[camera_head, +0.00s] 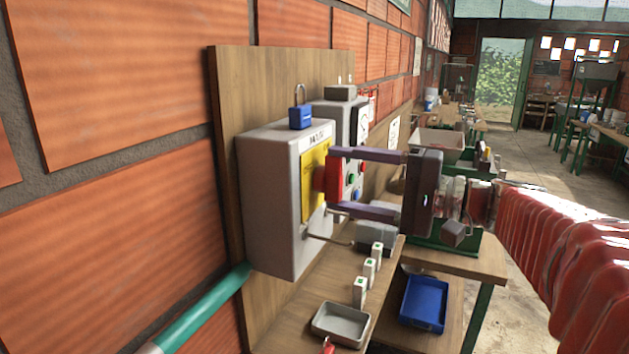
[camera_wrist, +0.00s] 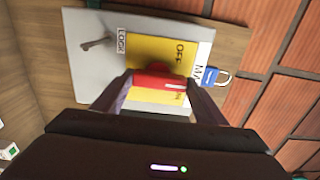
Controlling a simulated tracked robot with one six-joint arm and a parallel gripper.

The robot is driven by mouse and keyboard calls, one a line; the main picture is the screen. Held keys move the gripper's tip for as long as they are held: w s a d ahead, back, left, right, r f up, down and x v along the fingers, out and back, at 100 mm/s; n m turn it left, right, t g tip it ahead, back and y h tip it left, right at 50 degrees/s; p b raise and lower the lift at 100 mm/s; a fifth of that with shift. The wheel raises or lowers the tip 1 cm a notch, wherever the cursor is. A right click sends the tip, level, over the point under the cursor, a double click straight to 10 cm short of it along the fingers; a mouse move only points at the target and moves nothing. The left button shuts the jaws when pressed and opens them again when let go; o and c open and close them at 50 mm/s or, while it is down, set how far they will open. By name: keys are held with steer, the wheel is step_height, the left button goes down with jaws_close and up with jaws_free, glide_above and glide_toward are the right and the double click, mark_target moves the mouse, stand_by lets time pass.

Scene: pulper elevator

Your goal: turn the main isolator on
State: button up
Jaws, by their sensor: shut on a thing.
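The main isolator is a grey box (camera_head: 270,200) on a wooden backboard, with a yellow plate (camera_head: 314,180) on its front. A red rotary handle (camera_head: 333,177) stands out from the plate. My gripper (camera_head: 335,180) reaches in from the right and is shut on the handle, one finger above and one below. In the wrist view the red handle (camera_wrist: 160,82) lies between the two fingers (camera_wrist: 158,90), across the yellow plate (camera_wrist: 160,48). "OFF" is readable on the plate; the lower lettering is mostly hidden by the handle and gripper.
A blue padlock (camera_head: 300,117) sits on top of the box; it also shows in the wrist view (camera_wrist: 211,76). A second grey box (camera_head: 350,125) with buttons stands just behind. Below are a grey tray (camera_head: 341,322), small white blocks (camera_head: 368,275) and a blue bin (camera_head: 424,303).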

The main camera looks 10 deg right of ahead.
steer(key=shift+w+d+f, duration=0.1)
steer(key=shift+d+f, duration=0.05)
steer(key=shift+d, duration=0.05)
steer(key=o, duration=1.1)
steer(key=shift+a, duration=0.1)
steer(key=shift+c, duration=0.2)
steer(key=v, duration=1.4)
steer(key=shift+a, duration=0.1)
